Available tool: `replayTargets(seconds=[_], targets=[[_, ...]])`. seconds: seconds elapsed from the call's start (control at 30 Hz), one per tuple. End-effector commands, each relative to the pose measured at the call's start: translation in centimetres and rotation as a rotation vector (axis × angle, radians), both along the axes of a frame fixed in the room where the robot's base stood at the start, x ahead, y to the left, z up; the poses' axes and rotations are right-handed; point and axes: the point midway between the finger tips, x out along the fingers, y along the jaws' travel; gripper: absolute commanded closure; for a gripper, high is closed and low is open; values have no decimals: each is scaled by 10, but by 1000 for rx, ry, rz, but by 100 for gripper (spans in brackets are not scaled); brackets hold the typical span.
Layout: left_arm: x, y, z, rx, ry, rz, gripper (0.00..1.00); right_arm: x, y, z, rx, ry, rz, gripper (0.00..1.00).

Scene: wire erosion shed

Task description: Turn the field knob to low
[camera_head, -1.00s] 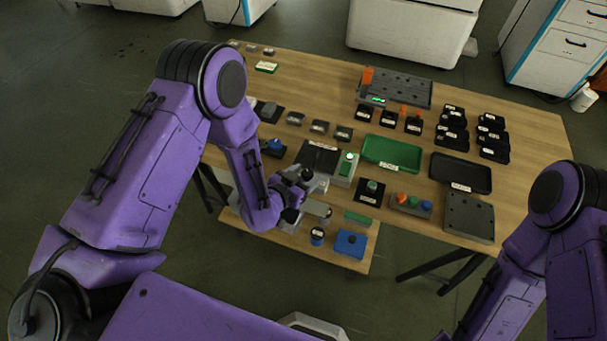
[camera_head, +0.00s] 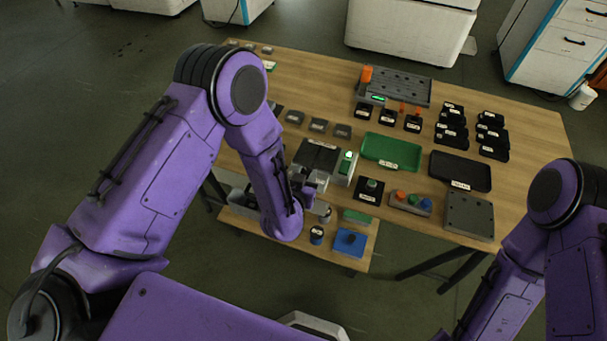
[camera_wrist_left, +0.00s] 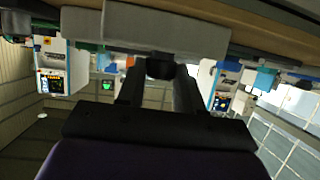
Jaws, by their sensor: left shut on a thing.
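A grey box with a black top (camera_head: 318,155) and a lit green switch (camera_head: 346,163) sits near the front edge of the table. In the left wrist view, a dark round knob (camera_wrist_left: 160,66) sticks out of the box's grey front face (camera_wrist_left: 165,28). My left gripper (camera_head: 318,184) is at the front of this box. In the wrist view its two fingers (camera_wrist_left: 158,82) are shut on the knob, one on each side. The knob's pointer and markings cannot be made out. My right arm shows at the right; its gripper is out of view.
A lower shelf in front holds a blue box (camera_head: 349,242) and a small dark-blue round item (camera_head: 317,235). A black block with a green button (camera_head: 370,190) stands right of the grey box. A green tray (camera_head: 391,151) lies behind it.

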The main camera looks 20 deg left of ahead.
Motion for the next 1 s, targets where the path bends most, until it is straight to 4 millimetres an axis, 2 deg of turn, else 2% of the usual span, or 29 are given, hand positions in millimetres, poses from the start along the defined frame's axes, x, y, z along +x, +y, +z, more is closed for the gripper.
replayTargets(seconds=[0.4, 0.93, 0.97, 1.0], targets=[[1, -4, 0, 0, -1, 191, 95, 0, 0, -1, 0, 0, 0, 57], [1, -4, 0, -1, -2, 217, 95, 0, 0, -1, 0, 0, 0, 57], [1, -4, 1, -1, -2, 217, 55, 0, 0, -1, 0, 0, 0, 57], [1, -4, 0, -1, -2, 217, 42, 0, 0, -1, 0, 0, 0, 57]])
